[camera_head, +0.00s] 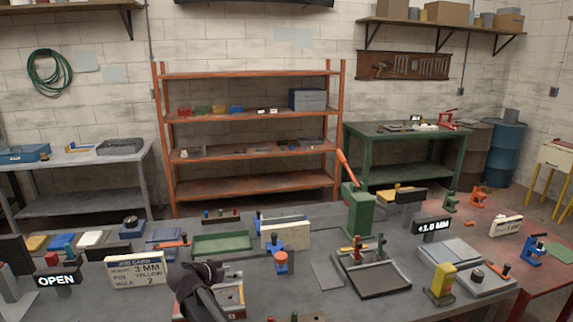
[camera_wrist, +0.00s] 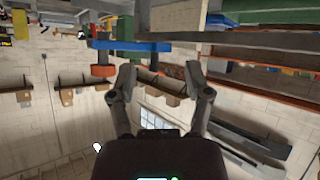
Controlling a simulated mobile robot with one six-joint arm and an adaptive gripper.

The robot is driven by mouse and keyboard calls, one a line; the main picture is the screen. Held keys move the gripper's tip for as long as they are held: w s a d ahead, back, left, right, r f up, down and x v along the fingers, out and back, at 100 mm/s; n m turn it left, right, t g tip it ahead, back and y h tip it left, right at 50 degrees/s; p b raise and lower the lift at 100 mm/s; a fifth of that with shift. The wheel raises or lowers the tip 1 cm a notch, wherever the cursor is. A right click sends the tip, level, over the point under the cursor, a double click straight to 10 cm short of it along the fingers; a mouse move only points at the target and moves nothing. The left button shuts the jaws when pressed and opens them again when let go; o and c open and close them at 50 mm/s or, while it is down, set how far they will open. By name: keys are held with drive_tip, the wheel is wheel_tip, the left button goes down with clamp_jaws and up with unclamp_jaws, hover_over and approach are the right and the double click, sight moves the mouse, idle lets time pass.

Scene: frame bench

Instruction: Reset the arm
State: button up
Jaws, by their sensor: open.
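My gripper (camera_wrist: 163,78) is open in the wrist view, its two dark fingers apart with only background between them. The wrist picture is tipped over, with shelves, wall brackets and a blue and red object behind the fingers. In the head view the dark end of my arm (camera_head: 197,278) is over the front of the grey bench (camera_head: 322,214), right of the job card. The fingertips cannot be made out there. The arm end hides part of a fixture behind it.
The job card (camera_head: 136,270) reads 3 MM, yellow, hole 2. An OPEN sign (camera_head: 56,281) stands left of it. A green tray (camera_head: 222,243), a green press (camera_head: 358,213) with a red lever, a dark tray (camera_head: 372,285) and a yellow device (camera_head: 442,281) crowd the bench.

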drive_tip(key=s+d+f+g, duration=0.1)
drive_tip(key=d+f, duration=0.1)
drive_tip(key=d, duration=0.4)
drive_tip(key=s+d+f+n+g+y, duration=0.1)
drive_tip(key=d+f+g, duration=0.1)
drive_tip(key=d, duration=0.5)
drive_tip(key=s+d+f+n+g, duration=0.1)
drive_tip(key=d+f+g, duration=0.1)
drive_tip(key=d, duration=0.5)
drive_tip(key=shift+s+y, duration=0.3)
drive_tip(key=s+d, duration=0.1)
drive_tip(key=d, duration=0.1)
drive_tip(key=s+d+f+n+g+y, duration=0.1)
drive_tip(key=d, duration=0.2)
drive_tip(key=s+d+f+g+y, duration=0.1)
drive_tip(key=s+d, duration=0.1)
drive_tip(key=shift+d, duration=0.25)
drive_tip(key=s+d+f+n+g+y, duration=0.1)
drive_tip(key=s+d+n+g+y, duration=0.1)
drive_tip(key=s+d, duration=0.5)
drive_tip(key=shift+s+d+n+g+y, duration=0.15)
drive_tip(key=shift+s+n+g+y, duration=0.15)
drive_tip(key=shift+s+y, duration=0.85)
